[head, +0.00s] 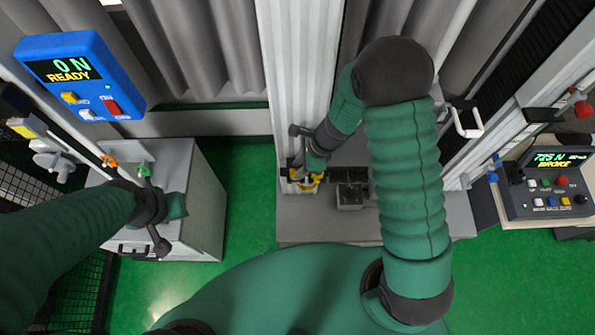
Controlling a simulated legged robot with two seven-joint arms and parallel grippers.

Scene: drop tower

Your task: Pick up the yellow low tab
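Yellow parts (308,186) show low at the foot of the pale upright column (300,70), around a small pale piece. I take them to be the yellow low tab, but it is small and partly covered. My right gripper (305,172) reaches down right at this yellow spot, its dark fingers overlapping it. I cannot tell whether they are closed on it. My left gripper (158,214) hangs above the grey cabinet at the left, well away from the yellow tab. Its finger gap is not clear.
A dark block (350,194) sits just right of the yellow spot on the grey base (330,228). The grey cabinet (205,215) stands left. A blue display box (80,75) and a control console (548,185) flank the tower. Green floor lies open between cabinet and base.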

